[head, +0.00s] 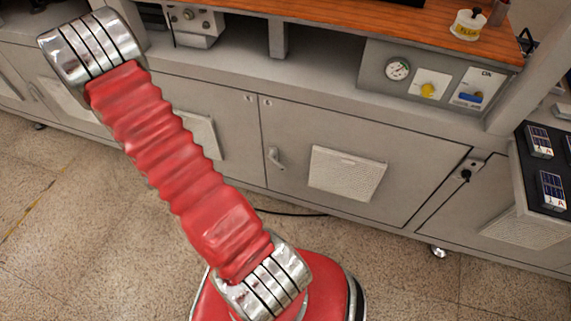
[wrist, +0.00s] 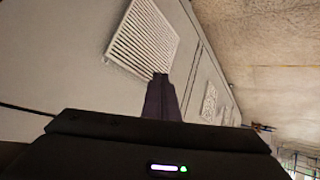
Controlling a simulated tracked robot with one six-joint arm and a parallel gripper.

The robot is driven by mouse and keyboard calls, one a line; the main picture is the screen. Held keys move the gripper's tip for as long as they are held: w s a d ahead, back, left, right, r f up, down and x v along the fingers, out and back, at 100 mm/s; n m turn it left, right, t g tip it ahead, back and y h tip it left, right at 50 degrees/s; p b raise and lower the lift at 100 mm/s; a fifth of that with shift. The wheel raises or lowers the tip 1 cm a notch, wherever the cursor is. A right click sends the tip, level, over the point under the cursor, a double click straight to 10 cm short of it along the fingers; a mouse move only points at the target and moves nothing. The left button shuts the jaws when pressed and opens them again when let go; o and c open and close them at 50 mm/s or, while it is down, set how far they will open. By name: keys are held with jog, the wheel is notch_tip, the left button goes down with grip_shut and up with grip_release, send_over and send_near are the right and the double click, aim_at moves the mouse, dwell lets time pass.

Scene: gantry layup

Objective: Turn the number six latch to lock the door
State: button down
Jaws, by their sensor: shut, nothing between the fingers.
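A grey cabinet door (head: 415,165) with a white louvred vent (head: 346,175) fills the middle of the head view and looks closed. A small pale latch handle (head: 275,158) hangs on its left side, pointing down and slightly right. I cannot read a number six on it. My gripper (wrist: 160,78) shows in the wrist view as a dark pair of fingers pressed together, shut and empty, in front of a grey panel near a vent (wrist: 145,38). The latch handle cannot be made out in the wrist view. My gripper is outside the head view.
A wooden worktop (head: 400,20) runs above the cabinets. A control panel (head: 430,85) with a gauge and knobs sits above the door. A black tray (head: 530,190) with electronic modules stands at the right. A dark cable (head: 290,213) lies along the cabinet's base. The speckled floor is open in front.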

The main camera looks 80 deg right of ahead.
jog(key=w+a+r+n+t+y, duration=0.1)
jog(key=w+a+r+n+y, duration=0.15)
jog(key=a+r, duration=0.9)
jog(key=w+a+r+n+t+y, duration=0.1)
jog(key=w+a+r+n+y, duration=0.2)
jog(key=a+r, duration=0.85)
jog(key=s+a+r+n+y, duration=0.1)
jog(key=s+a+r+y, duration=0.2)
jog(key=s+a+r, duration=0.5)
jog(key=s+a+r+n+g, duration=0.1)
jog(key=s+a, duration=0.1)
jog(key=s, duration=0.5)
jog(key=s+a+r+n+g, duration=0.1)
jog(key=s+a+r, duration=0.1)
jog(key=s, duration=0.5)
jog(key=shift+a+r, duration=0.25)
jog(key=shift+a, duration=0.6)
jog(key=shift+s+d, duration=0.1)
